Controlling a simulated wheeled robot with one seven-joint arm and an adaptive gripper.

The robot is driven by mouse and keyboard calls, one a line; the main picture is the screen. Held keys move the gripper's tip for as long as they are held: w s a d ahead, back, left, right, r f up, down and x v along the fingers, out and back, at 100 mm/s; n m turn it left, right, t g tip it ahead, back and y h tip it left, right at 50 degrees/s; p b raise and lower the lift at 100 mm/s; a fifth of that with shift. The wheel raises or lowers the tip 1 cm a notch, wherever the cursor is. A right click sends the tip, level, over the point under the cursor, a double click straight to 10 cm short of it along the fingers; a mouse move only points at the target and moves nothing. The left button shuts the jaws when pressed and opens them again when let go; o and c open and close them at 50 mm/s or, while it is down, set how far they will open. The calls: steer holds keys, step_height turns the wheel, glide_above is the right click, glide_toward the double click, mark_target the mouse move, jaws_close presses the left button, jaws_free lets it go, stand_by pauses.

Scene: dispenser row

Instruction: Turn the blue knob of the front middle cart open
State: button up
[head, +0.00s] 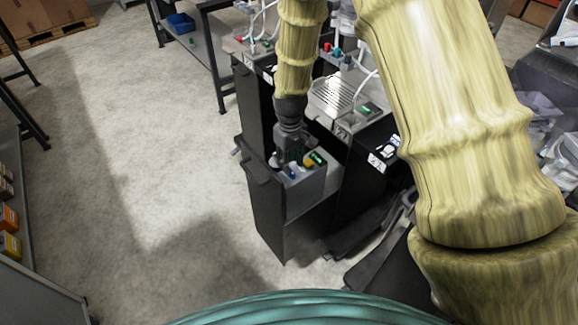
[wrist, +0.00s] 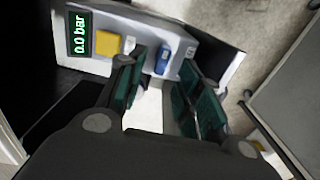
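In the head view my gripper (head: 291,150) points down over the control panel of the nearest dark cart (head: 264,205). In the wrist view my gripper (wrist: 162,64) is open, with a dark green-padded finger on each side. The blue knob (wrist: 163,58) appears between the fingertips, with visible gaps on both sides. I cannot tell whether the tips reach down around it. A small blue part (head: 292,172) also shows below the gripper in the head view. On the same panel are a yellow block (wrist: 110,45), a white knob (wrist: 128,45) and a display reading 0.0 bar (wrist: 81,34).
Other carts with grey tops (head: 340,95), tubes and coloured knobs stand behind and to the right. A steel table (head: 200,45) with a blue bin (head: 181,22) is at the back. A shelf with orange boxes (head: 10,218) is at the left edge. The floor left of the cart is clear.

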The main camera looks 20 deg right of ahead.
mark_target(291, 171)
steer(key=shift+s+f, duration=0.35)
steer(key=shift+f, duration=0.65)
steer(key=shift+w+f+p, duration=0.15)
steer(key=shift+f+p, duration=0.15)
steer(key=shift+f, duration=0.4)
jaws_close()
